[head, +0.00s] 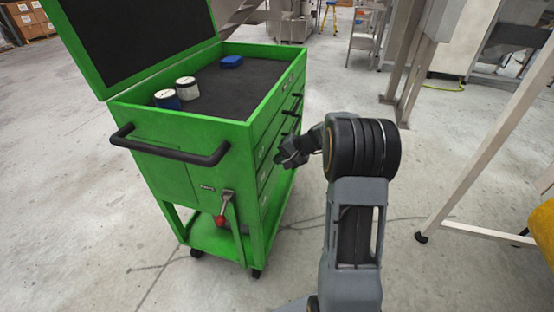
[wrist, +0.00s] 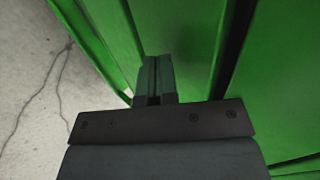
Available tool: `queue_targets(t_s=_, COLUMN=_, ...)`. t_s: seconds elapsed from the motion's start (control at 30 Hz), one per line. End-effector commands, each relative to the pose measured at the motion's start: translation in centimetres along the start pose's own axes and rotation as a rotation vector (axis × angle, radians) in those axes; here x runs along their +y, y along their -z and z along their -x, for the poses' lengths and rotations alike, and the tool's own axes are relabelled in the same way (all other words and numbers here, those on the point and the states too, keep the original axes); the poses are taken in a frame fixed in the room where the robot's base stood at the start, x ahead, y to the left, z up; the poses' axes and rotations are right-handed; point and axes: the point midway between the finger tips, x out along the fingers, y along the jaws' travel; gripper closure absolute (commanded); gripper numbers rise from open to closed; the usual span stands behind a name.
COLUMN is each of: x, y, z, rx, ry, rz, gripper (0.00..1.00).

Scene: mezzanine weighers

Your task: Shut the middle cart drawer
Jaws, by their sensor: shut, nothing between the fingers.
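The green tool cart (head: 175,145) stands left of my arm in the head view, with its drawer fronts (head: 264,178) facing right. Dark bar handles (head: 291,112) show along the drawer side. My gripper (head: 281,158) is at the drawer fronts, partly covering them, so I cannot tell how far the middle drawer stands out. In the wrist view my gripper (wrist: 156,75) is shut and empty, its fingertips close against or just over green panels (wrist: 185,35). A dark gap runs between two green panels at the right there. Contact cannot be made out.
Two round tins (head: 187,88) and a blue object (head: 231,61) sit on the cart's top, under its raised lid (head: 140,35). A side push handle (head: 170,150) and red-knobbed lever (head: 221,218) stick out. A white-legged frame (head: 480,150) stands right.

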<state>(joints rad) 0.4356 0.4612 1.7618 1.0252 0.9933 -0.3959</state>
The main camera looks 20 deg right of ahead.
Motion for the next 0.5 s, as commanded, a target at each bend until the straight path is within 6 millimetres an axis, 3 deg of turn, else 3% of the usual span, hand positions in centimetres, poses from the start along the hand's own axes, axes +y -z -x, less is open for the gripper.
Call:
queue_targets(t_s=0.1, x=1.9, y=0.5, z=1.8, rx=0.009, ry=-0.002, rz=-0.006, gripper=1.00)
queue_targets(t_s=0.2, x=1.4, y=0.5, z=4.5, rx=0.011, ry=-0.002, rz=-0.005, gripper=1.00)
queue_targets(t_s=0.5, x=1.1, y=0.2, z=9.2, rx=0.000, ry=-0.004, rz=0.003, gripper=1.00)
